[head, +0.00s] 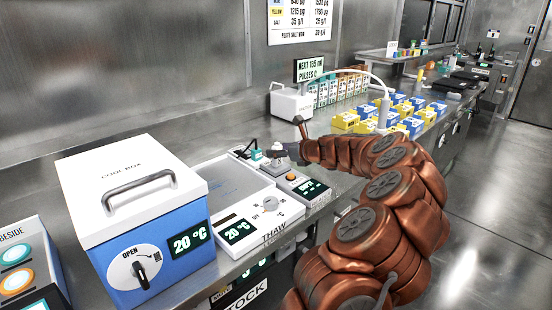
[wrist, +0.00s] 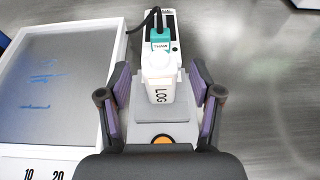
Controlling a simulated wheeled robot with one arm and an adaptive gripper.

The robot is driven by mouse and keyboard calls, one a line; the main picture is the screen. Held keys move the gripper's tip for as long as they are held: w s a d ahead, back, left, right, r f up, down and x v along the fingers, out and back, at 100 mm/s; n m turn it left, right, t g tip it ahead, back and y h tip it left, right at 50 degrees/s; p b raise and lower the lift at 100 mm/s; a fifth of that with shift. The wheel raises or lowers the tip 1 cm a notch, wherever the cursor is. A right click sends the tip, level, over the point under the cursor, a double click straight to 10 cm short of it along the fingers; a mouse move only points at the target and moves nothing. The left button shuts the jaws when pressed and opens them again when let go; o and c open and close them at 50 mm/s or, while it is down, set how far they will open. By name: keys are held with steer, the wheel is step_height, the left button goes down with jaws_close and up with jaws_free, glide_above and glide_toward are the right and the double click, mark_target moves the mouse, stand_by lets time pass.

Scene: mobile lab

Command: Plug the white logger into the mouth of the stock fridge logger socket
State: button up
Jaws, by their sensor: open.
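The white logger (wrist: 158,92), marked LOG, stands at a small grey device in the wrist view. In the head view it is small and partly hidden at my gripper (head: 284,151). My gripper, also in the wrist view (wrist: 160,84), is open, with one finger on each side of the logger and gaps between. A teal block (wrist: 161,40) with a black cable sits just beyond the logger; it also shows in the head view (head: 257,155). I cannot tell whether the teal block is the stock fridge logger socket, or whether it touches the logger.
The thaw plate (wrist: 55,85) lies left of my gripper. A white and blue cool box (head: 130,215) stands further left on the bench. An orange button (wrist: 163,139) is on the grey device. Blue and yellow boxes (head: 347,121) stand further back.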

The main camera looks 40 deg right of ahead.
steer(key=shift+x, duration=0.8)
jaws_close()
steer(key=shift+r, duration=0.1)
